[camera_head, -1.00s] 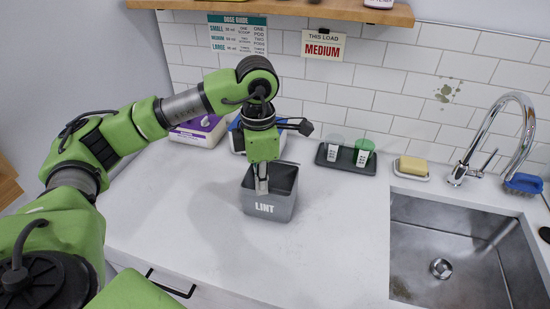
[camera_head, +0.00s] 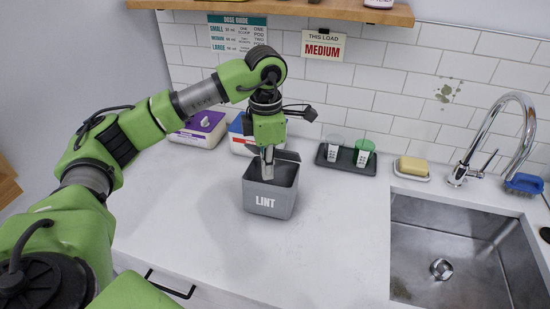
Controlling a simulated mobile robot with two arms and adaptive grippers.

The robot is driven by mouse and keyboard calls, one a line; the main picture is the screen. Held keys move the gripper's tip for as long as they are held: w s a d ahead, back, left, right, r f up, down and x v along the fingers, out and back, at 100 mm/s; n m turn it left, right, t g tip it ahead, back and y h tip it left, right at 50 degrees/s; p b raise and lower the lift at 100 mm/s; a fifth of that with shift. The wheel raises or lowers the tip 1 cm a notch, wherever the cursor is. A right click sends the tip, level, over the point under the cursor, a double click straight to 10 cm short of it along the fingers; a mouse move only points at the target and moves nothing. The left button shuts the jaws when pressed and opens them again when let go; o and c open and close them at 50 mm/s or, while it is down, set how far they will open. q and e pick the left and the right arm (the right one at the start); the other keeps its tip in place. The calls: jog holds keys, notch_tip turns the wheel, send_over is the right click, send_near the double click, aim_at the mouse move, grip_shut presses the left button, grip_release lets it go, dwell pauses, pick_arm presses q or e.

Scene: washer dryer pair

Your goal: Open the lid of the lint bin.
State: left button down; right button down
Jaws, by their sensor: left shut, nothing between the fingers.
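The grey lint bin (camera_head: 269,203), marked "LINT", stands upright on the white counter. Its top is open and the dark inside shows. Its grey lid (camera_head: 289,156) stands raised at the back rim, partly hidden behind my gripper. My left gripper (camera_head: 267,172) points down at the bin's opening, in front of the lid. Its fingers are together and empty; I cannot tell whether they touch the lid. My right gripper is not in view.
Behind the bin are a purple-topped container (camera_head: 203,127) and a blue-and-white box (camera_head: 239,137). A dark tray (camera_head: 324,158) with two cups is to the right, then a yellow sponge (camera_head: 413,165) and the sink (camera_head: 450,245). The front counter is clear.

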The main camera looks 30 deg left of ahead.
pick_arm(q)
jog(key=shift+w+a+p, duration=0.1)
jog(key=shift+w+a, duration=0.2)
jog(key=shift+w, duration=0.8)
jog(key=shift+w+a+p, duration=0.15)
jog(key=shift+w+a, duration=0.2)
jog(key=shift+w, duration=0.8)
jog(key=shift+w+a+p, duration=0.1)
jog(key=shift+w+a, duration=0.2)
jog(key=shift+w, duration=0.8)
jog(key=shift+s+d+r+p, duration=0.15)
jog(key=shift+s+r+p, duration=0.35)
jog(key=shift+r+p, duration=0.9)
jog(key=shift+s+d+r+p, duration=0.15)
jog(key=shift+s+r+p, duration=0.5)
jog(key=shift+r, duration=1.3)
jog(key=shift+s+d+r+p, duration=0.15)
jog(key=shift+s+r+p, duration=0.2)
jog(key=shift+r+p, duration=1.1)
jog(key=shift+r, duration=0.25)
jog(key=shift+f+b, duration=0.1)
jog(key=shift+b, duration=0.2)
